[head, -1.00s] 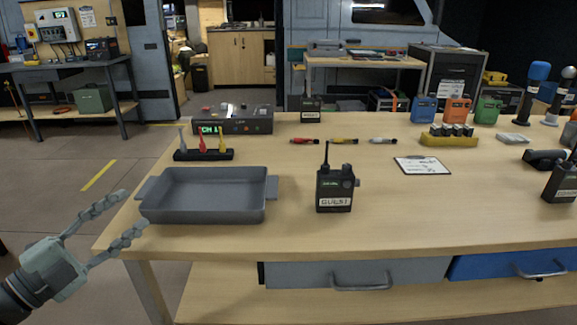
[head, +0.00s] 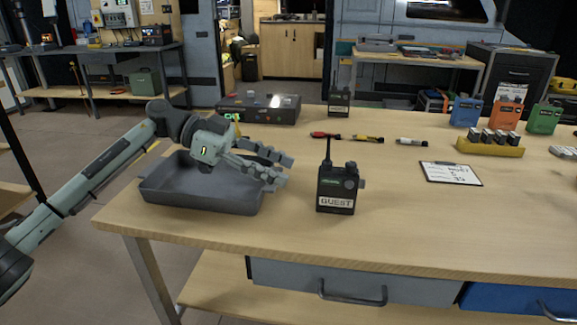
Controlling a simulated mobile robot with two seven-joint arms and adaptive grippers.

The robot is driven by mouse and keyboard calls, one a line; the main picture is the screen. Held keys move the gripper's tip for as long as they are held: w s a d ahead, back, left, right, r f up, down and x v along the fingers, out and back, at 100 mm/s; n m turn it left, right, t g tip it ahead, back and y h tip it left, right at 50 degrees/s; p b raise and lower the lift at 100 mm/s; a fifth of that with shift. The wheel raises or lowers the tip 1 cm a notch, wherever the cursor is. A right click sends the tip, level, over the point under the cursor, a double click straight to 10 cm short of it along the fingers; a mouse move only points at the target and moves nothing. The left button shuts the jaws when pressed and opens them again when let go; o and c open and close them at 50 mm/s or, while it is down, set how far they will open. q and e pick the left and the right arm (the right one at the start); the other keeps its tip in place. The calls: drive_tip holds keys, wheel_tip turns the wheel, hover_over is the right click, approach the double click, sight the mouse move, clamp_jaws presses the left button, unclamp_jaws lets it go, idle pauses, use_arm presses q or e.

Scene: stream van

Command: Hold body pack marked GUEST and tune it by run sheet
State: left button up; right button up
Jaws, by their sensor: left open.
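The body pack marked GUEST (head: 336,188) is a black box with a stub antenna, a knob and a white label. It stands upright on the table near the middle of the head view. My left gripper (head: 283,170) is open and empty, over the right end of the grey tray, a short way left of the body pack and apart from it. Its fingers point right toward the pack. The run sheet may be the white page on the clipboard (head: 450,173), lying right of the pack; its writing is too small to read. My right gripper is not in view.
A grey tray (head: 163,196) lies under my left arm. Behind are a control box (head: 262,110), another black pack (head: 339,102), several small pens (head: 367,139), a yellow battery holder (head: 490,148) and coloured packs (head: 507,113). The table (head: 400,225) in front of the clipboard is clear.

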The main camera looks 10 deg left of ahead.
sight(324, 186)
use_arm(q)
drive_tip(key=shift+s+d+f+b, duration=0.1)
drive_tip(key=shift+d+f+b, duration=0.25)
drive_tip(key=shift+d, duration=0.25)
drive_tip(key=b+x, duration=0.2)
drive_tip(key=x, duration=0.2)
drive_tip(key=shift+d, duration=0.1)
drive_tip(key=shift+d+r, duration=0.2)
drive_tip(key=shift+d, duration=0.15)
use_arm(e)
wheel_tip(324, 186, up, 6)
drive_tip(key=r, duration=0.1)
use_arm(q)
drive_tip(key=p+x, duration=0.2)
drive_tip(key=shift+d+f, duration=0.1)
drive_tip(key=shift+d, duration=0.15)
drive_tip(key=shift+d+f, duration=0.3)
drive_tip(key=shift+d, duration=0.2)
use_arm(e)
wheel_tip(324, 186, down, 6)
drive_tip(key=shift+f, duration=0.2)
